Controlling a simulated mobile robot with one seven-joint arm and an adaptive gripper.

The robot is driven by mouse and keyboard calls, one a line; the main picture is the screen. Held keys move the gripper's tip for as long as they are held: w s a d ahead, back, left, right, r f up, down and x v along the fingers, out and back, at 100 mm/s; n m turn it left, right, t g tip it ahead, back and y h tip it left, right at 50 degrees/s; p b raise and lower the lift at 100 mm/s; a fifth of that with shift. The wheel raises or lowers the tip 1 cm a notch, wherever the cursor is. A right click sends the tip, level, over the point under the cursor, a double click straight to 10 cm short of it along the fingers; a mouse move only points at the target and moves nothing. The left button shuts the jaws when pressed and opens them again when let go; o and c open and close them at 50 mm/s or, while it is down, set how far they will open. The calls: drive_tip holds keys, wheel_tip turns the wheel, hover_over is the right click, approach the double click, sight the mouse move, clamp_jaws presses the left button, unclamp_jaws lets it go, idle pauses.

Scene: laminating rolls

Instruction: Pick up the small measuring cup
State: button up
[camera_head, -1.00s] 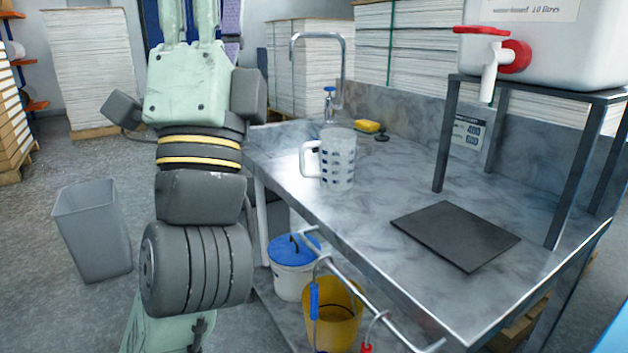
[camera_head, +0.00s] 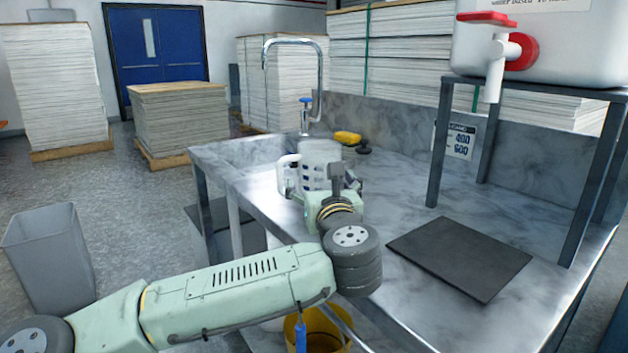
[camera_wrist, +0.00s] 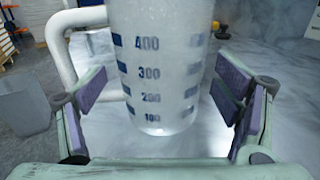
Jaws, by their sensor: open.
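The measuring cup (camera_head: 320,159) is translucent white with blue marks and a handle on its left side. It stands upright on the metal bench, partly hidden by my gripper in the head view. In the wrist view the cup (camera_wrist: 155,70) fills the upper middle, with marks from 100 to 400 facing me. My gripper (camera_wrist: 163,97) is open, with one finger pad to the left of the cup and one to the right. Gaps show between the pads and the cup wall. The left pad lies near the handle (camera_wrist: 62,50). No other cup shows.
A dark mat (camera_head: 458,258) lies to the right, below a white water container (camera_head: 560,45) on a metal stand. A yellow bucket (camera_head: 322,335) is under the bench. A grey bin (camera_head: 50,260) stands left.

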sight(317, 175)
drive_tip(key=shift+w+a+p, duration=0.15)
drive_tip(key=shift+w+a, duration=0.05)
drive_tip(key=shift+w, duration=1.15)
drive_tip(key=shift+w+a+p, duration=0.15)
drive_tip(key=shift+w, duration=1.2)
drive_tip(key=shift+c, duration=0.5)
drive_tip(key=c, duration=1.1)
